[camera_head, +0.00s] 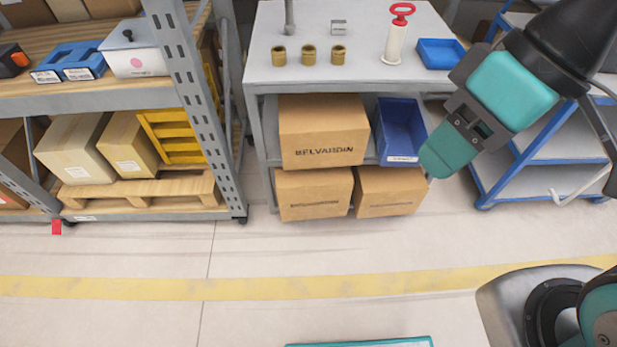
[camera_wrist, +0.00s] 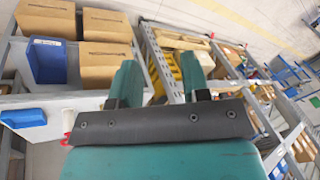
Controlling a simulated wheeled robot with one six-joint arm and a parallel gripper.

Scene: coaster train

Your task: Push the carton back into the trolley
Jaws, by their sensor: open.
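The trolley (camera_head: 351,73) is a grey table-like frame with a shelf beneath its top. A brown carton marked BELVARDIN (camera_head: 322,150) lies on that shelf, its front standing over the shelf edge. It also shows in the wrist view (camera_wrist: 107,66). Two more brown cartons, the left one (camera_head: 314,195) and the right one (camera_head: 390,194), stand lower down. My gripper (camera_head: 448,156) is open and empty, apart from the carton, to its right in front of the blue bin's side. In the wrist view my gripper's fingers (camera_wrist: 160,80) are spread with nothing between them.
A blue bin (camera_head: 401,132) stands right beside the BELVARDIN carton. Brass cylinders (camera_head: 308,55), a red-handled white pump (camera_head: 395,43) and a blue tray (camera_head: 441,52) are on top. Racks stand left (camera_head: 190,102) and blue steps right (camera_head: 540,180).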

